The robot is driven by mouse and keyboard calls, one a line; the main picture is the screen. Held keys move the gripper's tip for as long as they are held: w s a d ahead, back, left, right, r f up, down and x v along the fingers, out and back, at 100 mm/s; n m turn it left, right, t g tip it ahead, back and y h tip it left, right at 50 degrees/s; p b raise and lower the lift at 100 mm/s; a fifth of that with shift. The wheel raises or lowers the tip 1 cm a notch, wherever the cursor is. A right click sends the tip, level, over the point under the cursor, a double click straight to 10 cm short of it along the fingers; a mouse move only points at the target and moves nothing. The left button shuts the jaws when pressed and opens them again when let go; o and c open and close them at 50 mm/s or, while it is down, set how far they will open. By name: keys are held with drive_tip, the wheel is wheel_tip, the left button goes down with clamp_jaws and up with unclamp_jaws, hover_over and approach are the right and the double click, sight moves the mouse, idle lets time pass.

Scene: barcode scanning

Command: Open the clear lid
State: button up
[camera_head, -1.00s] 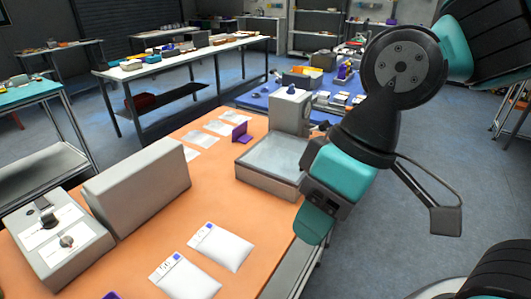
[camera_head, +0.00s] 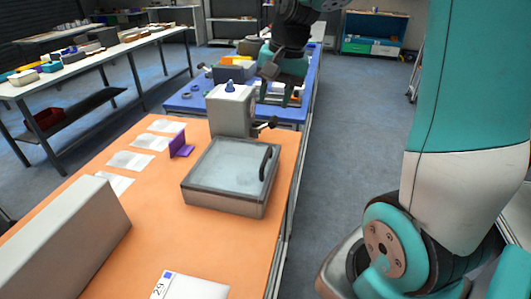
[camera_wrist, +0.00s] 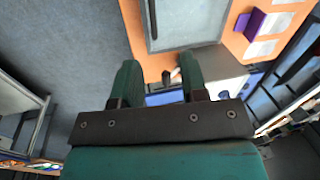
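The clear lid (camera_head: 228,168) is a flat see-through panel with a grey frame and a dark handle (camera_head: 265,162) on its right side. It lies shut on a shallow grey box on the orange table. The lid also shows at the top of the wrist view (camera_wrist: 180,22). My gripper (camera_head: 280,100) is beyond the box and to its right, over the blue table in the head view. In the wrist view its two teal fingers (camera_wrist: 158,80) are spread apart with nothing between them. The gripper is apart from the lid and handle.
A grey block-shaped unit (camera_head: 232,110) with a dark lever (camera_head: 267,124) stands behind the box. A purple holder (camera_head: 180,146) and white sheets lie to the left. A grey case (camera_head: 65,240) and a white packet (camera_head: 190,287) are in front. Open floor lies right of the table.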

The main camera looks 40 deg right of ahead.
drive_tip(key=d+m, duration=0.1)
drive_tip(key=d, duration=0.2)
drive_tip(key=p, duration=0.2)
approach(267, 155)
drive_tip(key=x, duration=0.8)
drive_tip(key=shift+a+f, duration=0.15)
drive_tip(key=shift+f, duration=0.25)
drive_tip(key=shift+c, duration=0.2)
clamp_jaws()
